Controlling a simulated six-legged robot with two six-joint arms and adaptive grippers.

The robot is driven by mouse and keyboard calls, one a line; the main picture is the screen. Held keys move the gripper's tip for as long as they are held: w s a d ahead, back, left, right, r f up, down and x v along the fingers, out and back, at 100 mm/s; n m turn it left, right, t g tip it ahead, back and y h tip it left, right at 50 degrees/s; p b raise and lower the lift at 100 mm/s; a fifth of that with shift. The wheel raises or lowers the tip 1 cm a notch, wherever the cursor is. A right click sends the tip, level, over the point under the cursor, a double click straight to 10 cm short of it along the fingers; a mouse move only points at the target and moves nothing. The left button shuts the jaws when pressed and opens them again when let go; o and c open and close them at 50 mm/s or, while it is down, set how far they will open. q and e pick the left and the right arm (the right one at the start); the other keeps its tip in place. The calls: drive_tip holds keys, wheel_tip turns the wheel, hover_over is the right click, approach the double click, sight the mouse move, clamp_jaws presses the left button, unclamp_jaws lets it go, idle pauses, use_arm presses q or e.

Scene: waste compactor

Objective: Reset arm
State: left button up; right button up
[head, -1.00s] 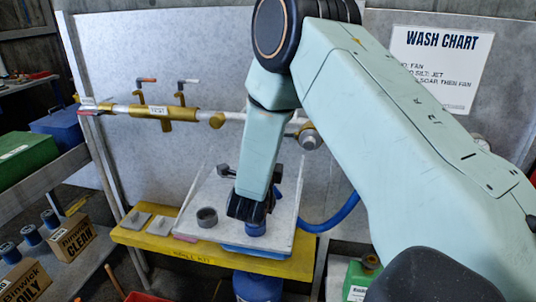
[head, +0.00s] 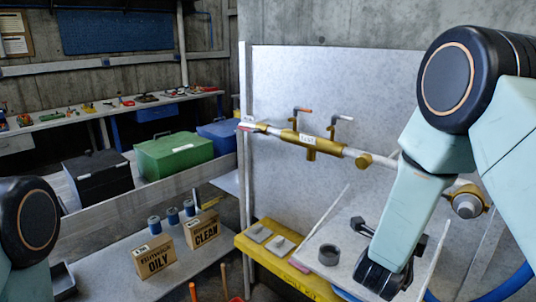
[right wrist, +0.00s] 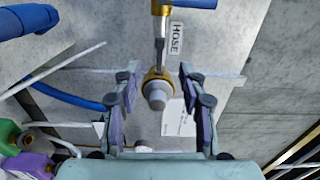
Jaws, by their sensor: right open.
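My right arm reaches down on the right of the head view. Its dark right gripper (head: 385,278) is over the sloped light tray, near its lower edge. In the right wrist view the right gripper (right wrist: 160,78) has its two fingers spread wide with nothing held between them. A grey round knob on a brass fitting (right wrist: 156,92) shows between the fingers, beyond them; I see no contact. Part of my left arm shows at the lower left of the head view, but its gripper is out of frame.
The tray (head: 349,231) holds a grey ring (head: 329,255). A brass and white pipe (head: 310,141) runs along the panel. Boxes marked OILY (head: 153,257) and CLEAN (head: 202,229) stand left, near a green case (head: 174,154) and a black case (head: 97,176).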

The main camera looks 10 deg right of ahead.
drive_tip(key=s+a+f+n+g+y+b, duration=0.1)
drive_tip(key=s+a+f+n+y+b, duration=0.2)
drive_tip(key=f+n, duration=0.4)
drive_tip(key=s+a+f+n+g+y, duration=0.1)
drive_tip(key=s+a+f+n+y, duration=0.1)
drive_tip(key=a+f+n+y, duration=0.5)
drive_tip(key=s+a+f+n+g+b, duration=0.1)
drive_tip(key=s+f+n+b, duration=0.1)
drive_tip(key=f+n, duration=0.5)
drive_tip(key=s+a+f+n+g+y+b, duration=0.1)
drive_tip(key=s+a+f+n+g+b, duration=0.1)
drive_tip(key=s+f, duration=0.7)
drive_tip(key=s+a+f+n+g+y+b, duration=0.1)
drive_tip(key=s+a+f+n+g+b, duration=0.1)
drive_tip(key=s+f+b, duration=0.4)
drive_tip(key=s+a+f+n+g+y+b, duration=0.1)
drive_tip(key=s+a+f+n+g+b, duration=0.1)
drive_tip(key=s+f, duration=0.9)
drive_tip(key=s+a+g+b, duration=0.1)
drive_tip(key=g+b, duration=0.1)
drive_tip(key=shift+s+a+f+g+y, duration=0.2)
drive_tip(key=shift+s+f+g+y, duration=0.1)
drive_tip(key=shift+s+f+y, duration=0.1)
drive_tip(key=shift+d, duration=0.15)
